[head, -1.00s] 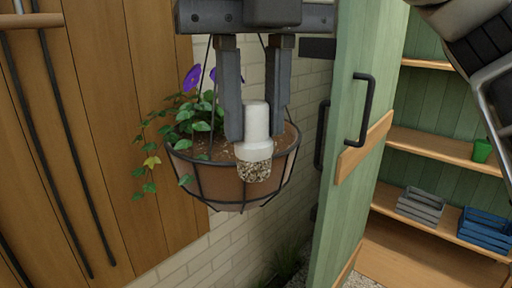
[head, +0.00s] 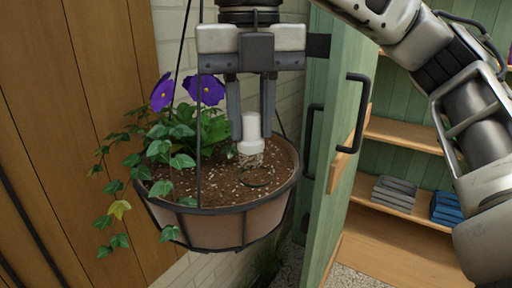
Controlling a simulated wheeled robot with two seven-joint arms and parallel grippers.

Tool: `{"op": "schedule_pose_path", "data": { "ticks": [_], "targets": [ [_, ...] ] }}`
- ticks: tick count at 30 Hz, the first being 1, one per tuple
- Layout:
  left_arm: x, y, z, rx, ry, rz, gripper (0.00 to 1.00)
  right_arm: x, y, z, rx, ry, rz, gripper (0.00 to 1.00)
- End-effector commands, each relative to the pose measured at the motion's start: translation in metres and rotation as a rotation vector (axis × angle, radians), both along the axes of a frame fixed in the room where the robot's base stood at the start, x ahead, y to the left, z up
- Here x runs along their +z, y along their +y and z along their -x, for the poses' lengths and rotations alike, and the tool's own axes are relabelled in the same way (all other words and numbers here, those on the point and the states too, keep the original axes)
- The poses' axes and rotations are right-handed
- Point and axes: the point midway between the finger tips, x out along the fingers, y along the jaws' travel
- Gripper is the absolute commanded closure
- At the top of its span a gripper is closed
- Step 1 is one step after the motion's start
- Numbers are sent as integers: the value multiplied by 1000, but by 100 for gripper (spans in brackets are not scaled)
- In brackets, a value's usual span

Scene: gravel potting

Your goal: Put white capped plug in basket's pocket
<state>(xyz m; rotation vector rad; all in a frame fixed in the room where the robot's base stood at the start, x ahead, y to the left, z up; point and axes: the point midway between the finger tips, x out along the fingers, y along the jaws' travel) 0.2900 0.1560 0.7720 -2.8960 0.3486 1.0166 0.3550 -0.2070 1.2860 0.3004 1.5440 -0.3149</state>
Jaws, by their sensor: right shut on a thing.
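The white capped plug (head: 251,130) is upright, with a speckled root-like lower end. My right gripper (head: 250,134) comes down from the top of the head view, shut on the plug between its two grey fingers. The hanging basket (head: 215,228) is a brown bowl in a dark wire frame, filled with gravelly soil. The plug is over the soil, right of the plants; I cannot tell whether its lower end touches. A dark round pocket (head: 256,178) shows in the soil just below and in front of it. My left gripper is not in view.
Purple flowers (head: 205,89) and trailing ivy (head: 172,145) fill the basket's left side. Dark hanger wires rise past the gripper. A green door (head: 338,190) with a black handle stands close on the right.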

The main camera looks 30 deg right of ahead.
Motion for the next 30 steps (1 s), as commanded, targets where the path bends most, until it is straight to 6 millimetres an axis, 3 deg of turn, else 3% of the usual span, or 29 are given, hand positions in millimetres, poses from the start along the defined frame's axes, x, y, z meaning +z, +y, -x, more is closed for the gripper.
{"op": "schedule_pose_path", "data": {
  "ticks": [3, 11, 18, 30],
  "targets": [
    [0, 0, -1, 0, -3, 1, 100, -19, -12, -10, -2, 3, -2, 98],
    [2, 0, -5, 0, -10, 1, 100, -38, -24, -20, -1, 1, -2, 98],
    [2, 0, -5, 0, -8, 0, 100, -64, -23, -20, 1, 1, -1, 98],
    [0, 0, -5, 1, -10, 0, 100, -70, -23, -20, 0, -2, -1, 98]
  ]
}}
